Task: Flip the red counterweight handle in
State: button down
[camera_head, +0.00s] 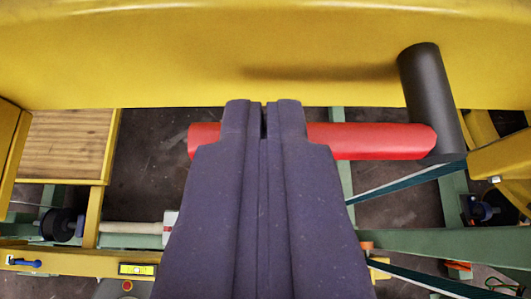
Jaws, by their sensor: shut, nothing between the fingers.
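The red counterweight handle (370,141) is a red bar lying across the middle of the view. Its right end meets a dark grey cylinder (428,90) that stands tilted, and its left end shows to the left of my gripper. My gripper (264,104) is shut and empty, with its fingers pointing up the picture. The fingers cover the middle of the red bar. I cannot tell whether they touch it.
A large yellow panel (200,60) spans the top. A wooden board (68,145) in a yellow frame is at left. Green beams (440,243) cross at lower right. A small yellow level (136,269) is at lower left. Dark floor shows through the gaps.

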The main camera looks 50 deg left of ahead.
jog(key=b, duration=0.3)
jog(key=shift+s+f, duration=0.1)
jog(key=shift+f, duration=0.2)
jog(key=shift+f+n+b, duration=0.15)
jog(key=shift+n+b, duration=0.15)
jog(key=shift+b, duration=0.85)
